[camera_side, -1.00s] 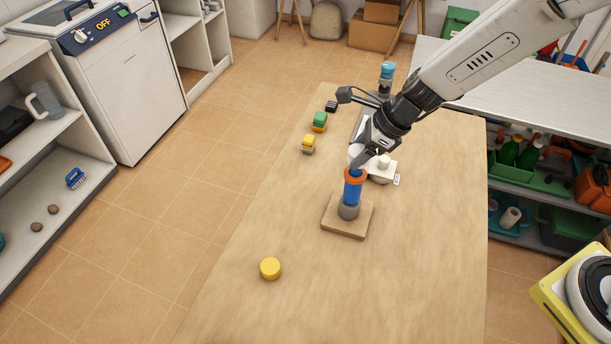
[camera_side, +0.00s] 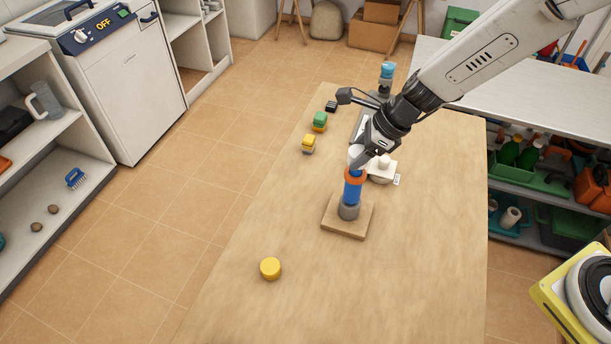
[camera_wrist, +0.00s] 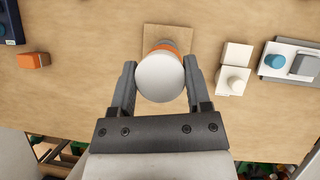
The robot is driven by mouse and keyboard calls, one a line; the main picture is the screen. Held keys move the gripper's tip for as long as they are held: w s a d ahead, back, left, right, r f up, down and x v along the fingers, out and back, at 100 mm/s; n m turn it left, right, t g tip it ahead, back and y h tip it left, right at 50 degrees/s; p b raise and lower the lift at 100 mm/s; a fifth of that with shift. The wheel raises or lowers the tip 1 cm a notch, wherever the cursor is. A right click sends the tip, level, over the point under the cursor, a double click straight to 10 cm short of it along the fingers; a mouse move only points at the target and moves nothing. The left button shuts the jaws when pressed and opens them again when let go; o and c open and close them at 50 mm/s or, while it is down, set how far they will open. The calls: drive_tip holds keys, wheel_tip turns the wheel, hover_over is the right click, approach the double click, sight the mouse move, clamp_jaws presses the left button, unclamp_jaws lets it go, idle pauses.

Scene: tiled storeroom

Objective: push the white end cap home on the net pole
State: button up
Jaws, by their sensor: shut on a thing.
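The net pole (camera_side: 352,192) is a short blue post with an orange band near its top and a grey collar at its foot. It stands upright on a square wooden base (camera_side: 337,228) on the table. The white end cap (camera_side: 355,151) is at the top of the pole, above the orange band. In the wrist view the cap (camera_wrist: 160,78) is a round white disc between the two fingers, hiding most of the pole below. My gripper (camera_wrist: 160,85) is shut on the cap. In the side view the fingers partly hide where cap and pole meet, so I cannot tell how far it is on.
A white block with a knob (camera_side: 381,170) stands close behind the pole. Small yellow (camera_side: 309,143) and green (camera_side: 320,119) pieces lie along the far left edge.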

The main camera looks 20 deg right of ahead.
drive_tip(key=shift+f, duration=1.4)
drive_tip(key=o, duration=1.3)
drive_tip(key=shift+c, duration=0.2)
drive_tip(key=shift+r, duration=0.1)
drive_tip(key=v, duration=0.7)
drive_tip(key=shift+d+r, duration=0.2)
drive_tip(key=shift+s, duration=0.1)
drive_tip(key=s+d+n+h, duration=0.5)
drive_tip(key=s+d+n, duration=0.8)
drive_tip(key=n, duration=1.1)
drive_tip(key=shift+r+n+g, duration=0.2)
drive_tip(key=shift+n+g, duration=0.1)
